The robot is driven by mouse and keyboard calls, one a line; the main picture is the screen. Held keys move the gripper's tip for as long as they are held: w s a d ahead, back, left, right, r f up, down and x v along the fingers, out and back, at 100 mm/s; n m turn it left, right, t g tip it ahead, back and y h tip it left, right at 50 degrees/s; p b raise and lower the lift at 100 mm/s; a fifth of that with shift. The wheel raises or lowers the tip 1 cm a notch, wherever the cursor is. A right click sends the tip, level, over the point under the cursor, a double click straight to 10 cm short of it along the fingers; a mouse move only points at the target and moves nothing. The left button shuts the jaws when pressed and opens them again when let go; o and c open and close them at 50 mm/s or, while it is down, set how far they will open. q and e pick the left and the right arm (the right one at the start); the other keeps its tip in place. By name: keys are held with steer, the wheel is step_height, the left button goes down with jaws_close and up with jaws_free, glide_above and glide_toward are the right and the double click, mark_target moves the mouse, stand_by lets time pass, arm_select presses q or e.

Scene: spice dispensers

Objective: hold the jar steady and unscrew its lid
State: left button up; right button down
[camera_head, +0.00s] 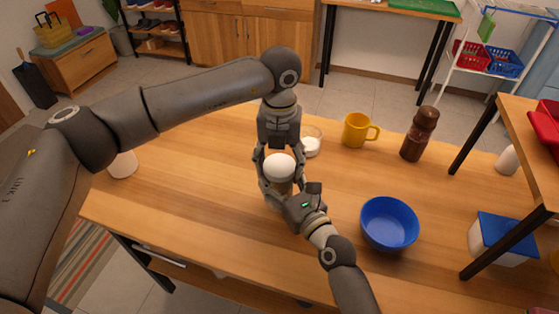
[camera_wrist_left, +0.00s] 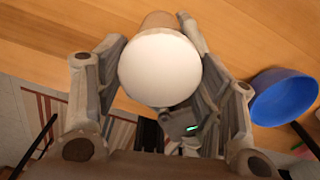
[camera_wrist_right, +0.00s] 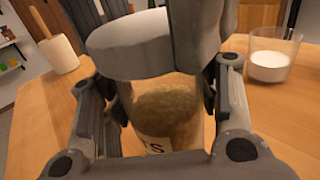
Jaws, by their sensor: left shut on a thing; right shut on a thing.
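The jar is a clear cylinder with brown contents and a partly visible label; its body (camera_wrist_right: 168,110) shows between my right gripper's fingers in the right wrist view. Its white lid (camera_head: 279,166) is on top, and it fills the middle of the left wrist view (camera_wrist_left: 160,68). The jar stands upright on the wooden table (camera_head: 180,220). My left gripper (camera_head: 274,172) comes from above and is shut on the lid. My right gripper (camera_wrist_right: 163,112) comes from the front and is shut around the jar body. The fingers hide parts of the lid and jar.
A glass with white contents (camera_head: 311,146) stands just behind the jar. A yellow mug (camera_head: 356,130) and a brown pepper mill (camera_head: 420,134) stand at the back right. A blue bowl (camera_head: 389,223) is to the right. The table's left front is clear.

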mark_target(280, 164)
arm_select(q)
steer(key=n, duration=1.1)
steer(key=shift+r, duration=0.2)
steer(key=shift+r, duration=0.95)
steer(key=shift+r, duration=2)
arm_select(e)
steer(key=shift+c, duration=2)
jaws_free()
